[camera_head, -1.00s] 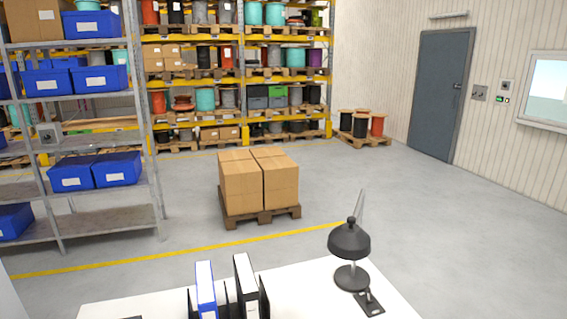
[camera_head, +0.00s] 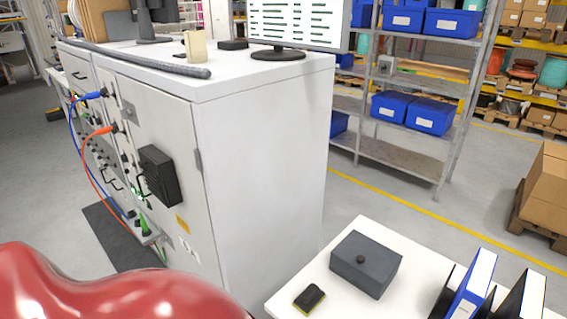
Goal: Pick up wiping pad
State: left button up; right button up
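A small black pad with a yellow-green lower edge (camera_head: 310,297), which looks like the wiping pad, lies flat on the white table (camera_head: 345,232) near its front left corner. Nothing covers the pad. Neither of my grippers is in view.
A tall white cabinet (camera_head: 262,165) with blue and orange cables stands left of the table. A monitor (camera_head: 297,22) stands on the cabinet. Binders (camera_head: 474,285) stand at the table's right. Shelves with blue boxes (camera_head: 429,112) stand behind. Floor is clear between table and shelves.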

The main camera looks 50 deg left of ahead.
aim_at(312, 296)
jog(key=u, duration=0.4)
jog(key=i+j+u, duration=0.1)
jog(key=u, duration=0.35)
jog(key=i+u, duration=0.1)
jog(key=u, duration=0.3)
